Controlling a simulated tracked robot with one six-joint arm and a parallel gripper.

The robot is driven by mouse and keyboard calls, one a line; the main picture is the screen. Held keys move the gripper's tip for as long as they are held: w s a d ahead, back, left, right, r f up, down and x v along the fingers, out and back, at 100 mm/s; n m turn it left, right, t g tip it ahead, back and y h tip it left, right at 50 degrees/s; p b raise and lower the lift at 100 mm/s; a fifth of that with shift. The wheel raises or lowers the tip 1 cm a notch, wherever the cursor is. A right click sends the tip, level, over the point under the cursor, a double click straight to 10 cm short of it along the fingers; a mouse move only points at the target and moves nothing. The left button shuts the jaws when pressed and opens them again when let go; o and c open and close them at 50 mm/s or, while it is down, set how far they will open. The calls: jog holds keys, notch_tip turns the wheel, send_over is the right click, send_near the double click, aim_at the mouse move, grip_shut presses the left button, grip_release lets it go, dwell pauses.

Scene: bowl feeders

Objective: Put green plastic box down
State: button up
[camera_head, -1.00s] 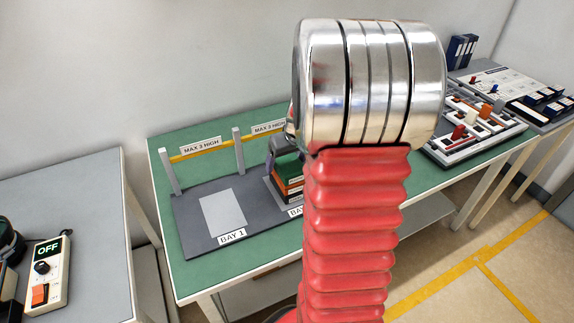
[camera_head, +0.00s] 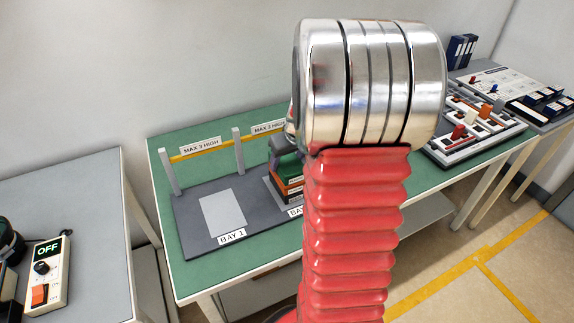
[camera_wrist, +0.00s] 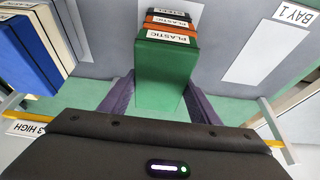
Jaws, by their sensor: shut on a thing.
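The green plastic box (camera_wrist: 165,75), with a white PLASTIC label, is between the two fingers of my gripper (camera_wrist: 160,95) in the wrist view. My gripper is shut on it. An orange box (camera_wrist: 171,24) labelled PLASTIC and a dark box (camera_wrist: 175,12) labelled STEEL are stacked under it. I see no clear gap between green and orange. In the head view the green box (camera_head: 287,164) is on top of the stack, partly hidden by my arm. The orange box (camera_head: 290,184) shows below it.
The empty BAY 1 pad (camera_head: 222,212) lies left of the stack on the green table (camera_head: 200,277). A yellow rail (camera_head: 207,151) on posts runs behind, with MAX 3 HIGH signs.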

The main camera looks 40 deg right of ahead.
aim_at(287, 159)
jog(key=c, duration=0.4)
jog(key=shift+r, duration=0.1)
notch_tip(287, 159, up, 10)
jog(key=shift+f, duration=0.1)
dwell(0.8)
jog(key=w+a+f+n, duration=0.1)
jog(key=w+a+f, duration=0.2)
jog(key=a, duration=0.7)
jog(key=w+a+f+n, duration=0.1)
jog(key=w+a+f, duration=0.3)
jog(key=a, duration=0.7)
jog(key=w+a+f+n+y, duration=0.1)
jog(key=w+a+f, duration=0.2)
jog(key=a, duration=0.7)
jog(key=shift+w+a+f, duration=0.15)
jog(key=shift+a+f, duration=0.05)
jog(key=shift+f, duration=0.3)
jog(key=shift+w+a+f, duration=0.15)
jog(key=shift+f, duration=0.3)
